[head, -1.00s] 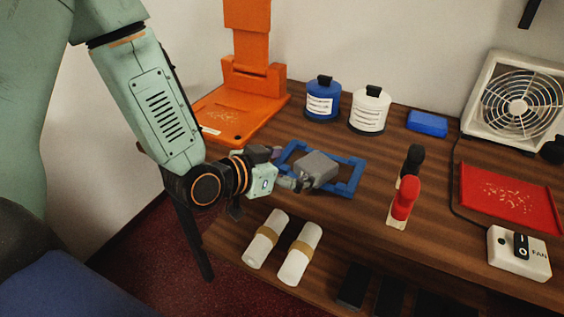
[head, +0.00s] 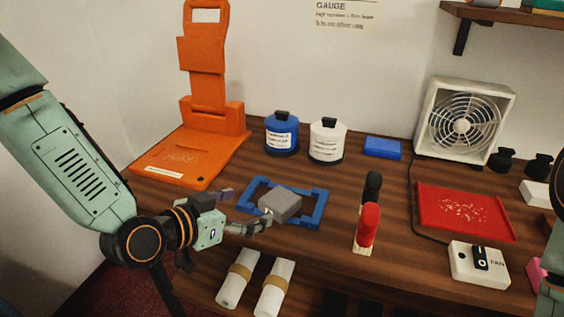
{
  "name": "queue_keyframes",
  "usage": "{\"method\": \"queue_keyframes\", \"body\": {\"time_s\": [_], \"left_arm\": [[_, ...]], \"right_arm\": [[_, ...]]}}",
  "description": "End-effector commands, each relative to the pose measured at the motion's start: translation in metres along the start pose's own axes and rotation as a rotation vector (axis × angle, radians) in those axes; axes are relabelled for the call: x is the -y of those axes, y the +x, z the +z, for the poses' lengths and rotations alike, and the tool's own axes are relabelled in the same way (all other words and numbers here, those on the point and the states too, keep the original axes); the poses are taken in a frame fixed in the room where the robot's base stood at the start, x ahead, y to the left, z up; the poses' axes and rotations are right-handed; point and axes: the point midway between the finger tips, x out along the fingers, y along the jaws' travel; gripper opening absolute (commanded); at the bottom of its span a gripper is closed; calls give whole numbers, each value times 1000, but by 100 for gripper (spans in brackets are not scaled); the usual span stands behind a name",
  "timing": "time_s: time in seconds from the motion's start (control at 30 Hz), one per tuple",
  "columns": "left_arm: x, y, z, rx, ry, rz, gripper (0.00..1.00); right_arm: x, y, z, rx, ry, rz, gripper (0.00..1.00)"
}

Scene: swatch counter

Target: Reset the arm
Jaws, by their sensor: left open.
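My left gripper (head: 248,210) is open and empty at the left part of the wooden counter. One finger is at the front left of a grey block (head: 281,203), and the other is up and to the left of it. I cannot tell whether the near finger touches the block. The grey block lies on a blue open frame (head: 310,218) on the counter. My left arm comes in from the left edge. A sliver of my right arm shows at the right edge, and its gripper is out of view.
An orange stand (head: 185,160) is behind my left gripper. Blue (head: 282,135) and white (head: 326,142) bottles stand at the back. Red (head: 367,225) and black (head: 372,187) upright pieces stand mid-counter. White rolls (head: 238,280) lie in front. A red tray (head: 465,214) and fan (head: 466,122) are right.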

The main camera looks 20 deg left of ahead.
Motion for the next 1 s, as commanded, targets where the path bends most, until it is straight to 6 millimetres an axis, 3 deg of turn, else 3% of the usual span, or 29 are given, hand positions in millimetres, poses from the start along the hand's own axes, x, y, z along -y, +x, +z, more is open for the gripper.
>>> {"method": "queue_keyframes", "body": {"time_s": [0.37,1.0], "left_arm": [[1,14,2,5,6,-1,92],[0,76,2,2,6,0,92]], "right_arm": [[0,7,0,0,0,0,68],[0,24,0,0,0,0,68]]}}
